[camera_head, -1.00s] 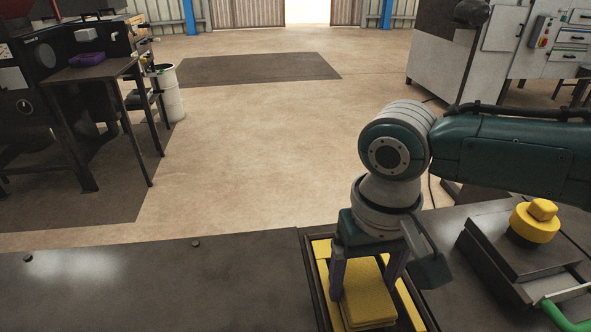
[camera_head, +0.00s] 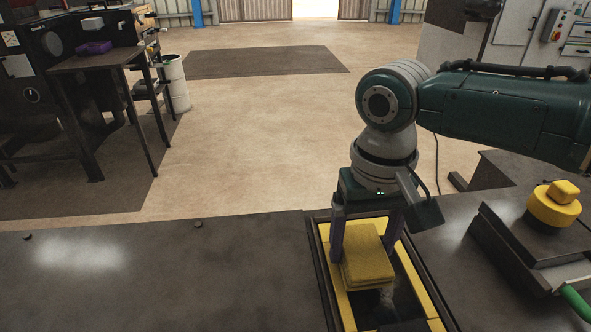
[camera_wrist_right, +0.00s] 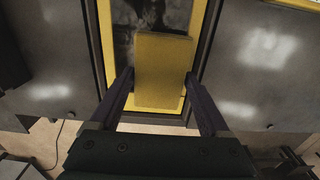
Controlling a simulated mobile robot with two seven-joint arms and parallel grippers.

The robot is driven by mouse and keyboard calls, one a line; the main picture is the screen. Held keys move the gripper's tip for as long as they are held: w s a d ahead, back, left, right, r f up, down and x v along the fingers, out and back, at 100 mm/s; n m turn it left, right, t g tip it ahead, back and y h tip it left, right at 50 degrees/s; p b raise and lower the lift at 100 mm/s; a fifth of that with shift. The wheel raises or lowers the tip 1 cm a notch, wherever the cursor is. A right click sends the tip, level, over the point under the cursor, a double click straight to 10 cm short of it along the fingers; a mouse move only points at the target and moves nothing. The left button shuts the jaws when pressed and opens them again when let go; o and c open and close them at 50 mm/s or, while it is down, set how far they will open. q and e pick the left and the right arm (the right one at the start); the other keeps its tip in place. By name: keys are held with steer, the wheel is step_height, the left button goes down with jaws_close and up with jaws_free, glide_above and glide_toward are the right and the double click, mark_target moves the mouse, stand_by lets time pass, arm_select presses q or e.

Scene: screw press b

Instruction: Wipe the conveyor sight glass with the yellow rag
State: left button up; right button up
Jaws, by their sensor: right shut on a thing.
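The conveyor sight glass (camera_head: 395,300) is a dark pane with pale grey smudging, set in a yellow border (camera_head: 343,308) with a dark outer frame. It also shows in the right wrist view (camera_wrist_right: 185,15). The yellow rag (camera_head: 366,262) is a folded pad over the far part of the pane; it also shows in the right wrist view (camera_wrist_right: 162,75). My right gripper (camera_head: 366,248) is shut on the rag from above, one finger at each side. Whether the rag touches the glass is hard to tell. My left gripper is not in view.
A dark block with a yellow knob (camera_head: 555,205) and a green handle (camera_head: 577,305) stands right of the glass. The dark surface (camera_head: 150,275) to the left is clear apart from small bolts. Machines stand across the floor.

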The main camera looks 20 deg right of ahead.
mark_target(373, 271)
steer(key=shift+r, duration=0.1)
steer(key=shift+f+b, duration=0.3)
steer(key=shift+f, duration=0.35)
stand_by(0.4)
steer(key=shift+s+r+p, duration=0.15)
steer(key=shift+p, duration=0.2)
steer(key=s+p, duration=0.2)
steer(key=p, duration=0.1)
steer(key=shift+s+a+r, duration=0.1)
steer(key=shift+s+a, duration=0.05)
steer(key=shift+a, duration=0.15)
steer(key=shift+s+a+f+p, duration=0.1)
steer(key=shift+s+f+p, duration=0.15)
steer(key=shift+s+p, duration=0.25)
steer(key=shift+f, duration=0.15)
steer(key=shift+s, duration=0.1)
